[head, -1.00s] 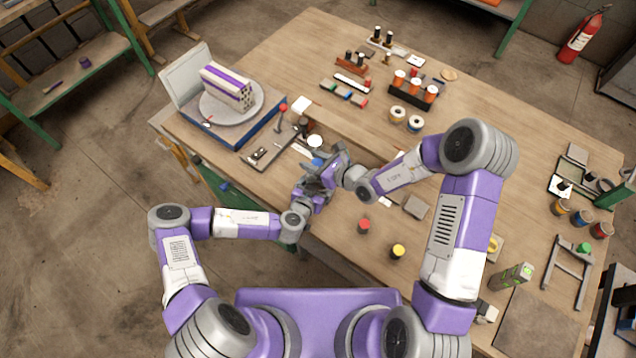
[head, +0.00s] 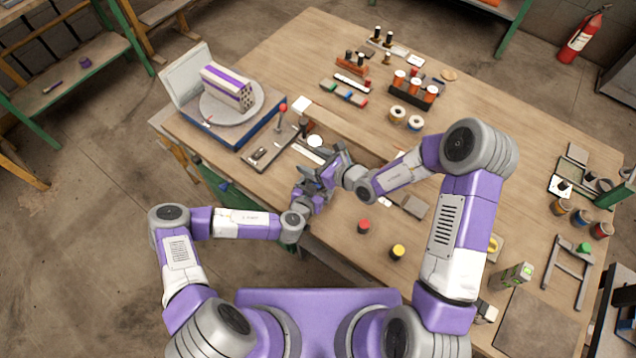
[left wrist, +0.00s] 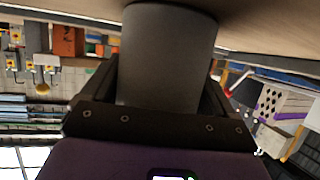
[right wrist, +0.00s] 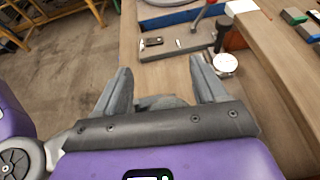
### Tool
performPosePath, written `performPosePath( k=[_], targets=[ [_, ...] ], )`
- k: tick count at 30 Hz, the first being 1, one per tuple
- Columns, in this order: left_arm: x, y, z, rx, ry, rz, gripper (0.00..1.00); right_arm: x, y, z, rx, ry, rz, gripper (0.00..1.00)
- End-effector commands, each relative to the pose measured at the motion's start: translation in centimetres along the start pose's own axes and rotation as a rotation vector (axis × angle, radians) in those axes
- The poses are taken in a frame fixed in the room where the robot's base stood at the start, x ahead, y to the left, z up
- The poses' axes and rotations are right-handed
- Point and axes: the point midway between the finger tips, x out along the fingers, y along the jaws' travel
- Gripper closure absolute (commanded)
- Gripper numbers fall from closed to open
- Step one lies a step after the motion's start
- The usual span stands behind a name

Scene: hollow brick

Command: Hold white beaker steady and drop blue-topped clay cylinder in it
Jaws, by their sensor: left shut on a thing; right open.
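My left gripper (head: 318,184) is shut on a grey-white cylindrical body (left wrist: 168,50), which I take as the white beaker. It fills the space between the fingers in the left wrist view; its inside does not show. My right gripper (head: 322,158) is open beside the left one, in the head view just above it. In the right wrist view its fingers (right wrist: 158,80) are spread with no cylinder between them; a grey part shows low between them. The blue-topped clay cylinder is not visible in any view now.
A tray with a red-knobbed lever (head: 281,108) and a white-topped round piece (head: 314,141) stand close to the grippers. A blue-based turntable (head: 240,135) carries a brick. Red-topped (head: 363,226) and yellow-topped (head: 398,251) cylinders stand near the table's front edge.

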Motion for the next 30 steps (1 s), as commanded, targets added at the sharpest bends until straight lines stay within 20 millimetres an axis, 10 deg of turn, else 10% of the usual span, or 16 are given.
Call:
performPosePath(
  k=[30],
  targets=[
    [0.0, 0.0, 0.0, 0.000, -0.001, 0.000, 0.55, -2.3, 0.0, 5.6, 0.000, 0.000, 0.000, 0.29]
  ],
)
